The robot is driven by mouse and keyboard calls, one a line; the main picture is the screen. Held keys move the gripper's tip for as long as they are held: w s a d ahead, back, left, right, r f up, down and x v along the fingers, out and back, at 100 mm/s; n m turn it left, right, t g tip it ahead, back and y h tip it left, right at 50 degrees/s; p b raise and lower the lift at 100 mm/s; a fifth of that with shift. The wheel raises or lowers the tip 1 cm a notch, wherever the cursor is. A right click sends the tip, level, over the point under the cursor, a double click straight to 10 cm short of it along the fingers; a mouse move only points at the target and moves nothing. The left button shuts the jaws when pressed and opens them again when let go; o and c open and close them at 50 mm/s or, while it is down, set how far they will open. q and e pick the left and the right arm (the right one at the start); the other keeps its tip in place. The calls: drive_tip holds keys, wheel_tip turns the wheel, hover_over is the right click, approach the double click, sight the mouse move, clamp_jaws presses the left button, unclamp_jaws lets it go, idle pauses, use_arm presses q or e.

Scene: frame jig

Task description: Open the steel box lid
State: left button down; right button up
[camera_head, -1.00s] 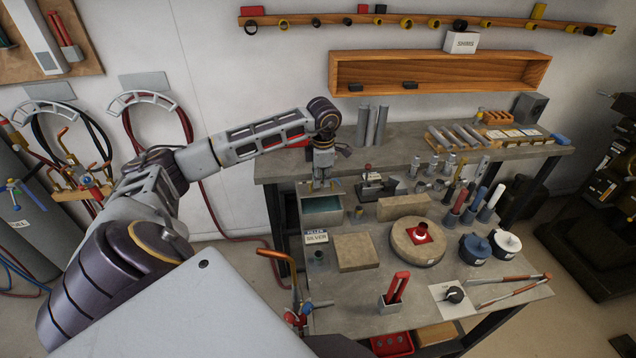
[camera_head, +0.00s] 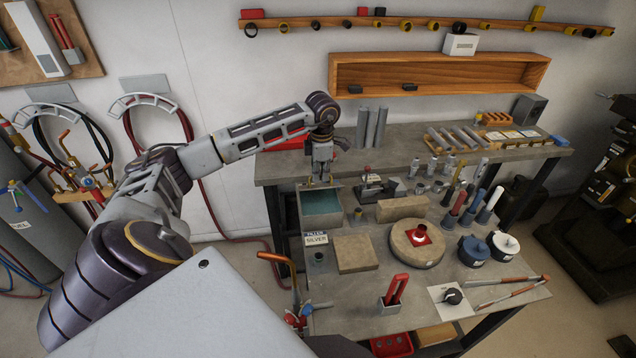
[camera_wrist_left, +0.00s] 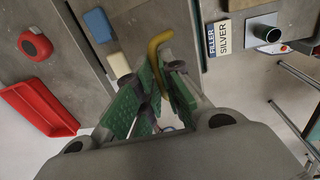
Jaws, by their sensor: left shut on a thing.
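The steel box (camera_head: 323,222) stands at the left end of the lower bench in the head view, its top uncovered and its teal inside showing. My left gripper (camera_head: 320,181) is above the box's back edge, pointing down. In the left wrist view its green-padded fingers (camera_wrist_left: 150,105) are closed around a yellow bent handle (camera_wrist_left: 157,44), seemingly the lid's. The lid plate is mostly hidden behind the gripper, and I cannot make out its exact tilt. My right gripper is not in view.
The filler silver sign (camera_head: 316,239) stands just in front of the box. A tan block (camera_head: 354,253) and a round stone disc (camera_head: 417,243) lie to its right. The raised back shelf (camera_head: 400,135) with grey cylinders (camera_head: 371,127) is behind the gripper.

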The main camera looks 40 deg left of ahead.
use_arm(q)
drive_tip(key=shift+a, duration=0.2)
drive_tip(key=shift+w+a+r, duration=0.3)
drive_tip(key=shift+r, duration=0.05)
drive_tip(key=shift+w+a+r+p, duration=0.25)
drive_tip(key=shift+w+a+p, duration=0.15)
drive_tip(key=shift+a+p, duration=0.1)
drive_tip(key=shift+w+a+r, duration=0.25)
drive_tip(key=shift+w+a, duration=0.05)
drive_tip(key=shift+a, duration=0.1)
drive_tip(key=shift+w+a+r+p, duration=0.15)
drive_tip(key=shift+w+a+p, duration=0.15)
drive_tip(key=shift+w+a, duration=0.2)
drive_tip(key=shift+a, duration=0.1)
